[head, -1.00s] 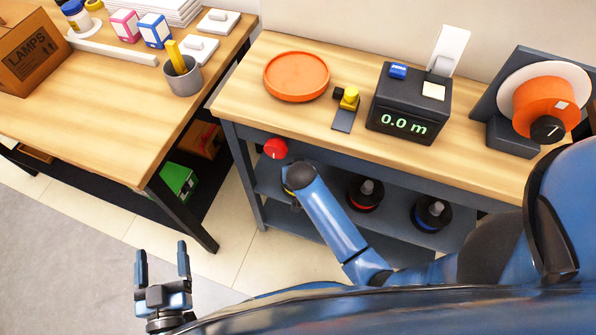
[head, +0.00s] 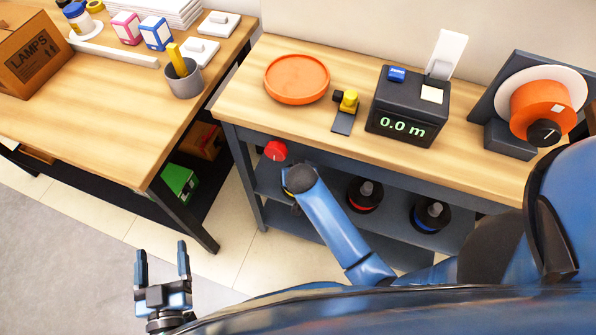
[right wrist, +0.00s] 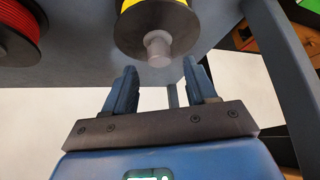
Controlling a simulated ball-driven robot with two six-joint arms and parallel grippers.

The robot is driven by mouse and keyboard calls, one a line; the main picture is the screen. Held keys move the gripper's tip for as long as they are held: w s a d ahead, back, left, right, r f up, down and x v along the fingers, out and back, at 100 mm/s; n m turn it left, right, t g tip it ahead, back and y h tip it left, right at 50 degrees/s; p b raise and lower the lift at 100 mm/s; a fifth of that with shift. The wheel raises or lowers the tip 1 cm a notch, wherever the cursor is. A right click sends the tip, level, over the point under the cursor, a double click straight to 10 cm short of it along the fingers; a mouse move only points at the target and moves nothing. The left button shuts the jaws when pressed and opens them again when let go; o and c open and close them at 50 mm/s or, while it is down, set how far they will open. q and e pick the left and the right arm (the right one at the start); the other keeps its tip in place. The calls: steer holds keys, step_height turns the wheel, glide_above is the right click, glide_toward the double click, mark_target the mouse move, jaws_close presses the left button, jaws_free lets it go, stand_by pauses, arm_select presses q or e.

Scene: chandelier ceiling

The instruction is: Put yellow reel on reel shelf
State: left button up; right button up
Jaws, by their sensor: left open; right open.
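The yellow reel (right wrist: 157,25), with black flanges and a grey hub, rests on the grey reel shelf (right wrist: 222,70) in the right wrist view. My right gripper (right wrist: 160,78) is open, with its fingertips just short of the hub and nothing between them. In the head view my right arm reaches to the left end of the shelf (head: 325,222) under the bench and hides most of the yellow reel there. My left gripper (head: 162,268) is open and empty over the floor, clear of both tables.
A red reel (head: 364,195) and a blue reel (head: 432,213) stand farther right on the shelf. A red knob (head: 275,151) is at the bench's front. An orange dish (head: 297,79), a yellow-black device (head: 348,101) and a meter (head: 408,108) stand on top.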

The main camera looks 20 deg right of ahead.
steer(key=s+d+r+n+t, duration=0.1)
steer(key=s+d+r+t, duration=0.3)
steer(key=s+r, duration=0.6)
steer(key=s+d+r+n+t+y, duration=0.1)
steer(key=s+d+r+t, duration=0.4)
steer(key=s, duration=0.7)
step_height(320, 180, up, 5)
steer(key=shift+f+t+p, duration=0.15)
steer(key=shift+t+p, duration=0.25)
steer(key=shift+t, duration=0.8)
steer(key=shift+d, duration=0.1)
step_height(320, 180, up, 10)
steer(key=p, duration=1)
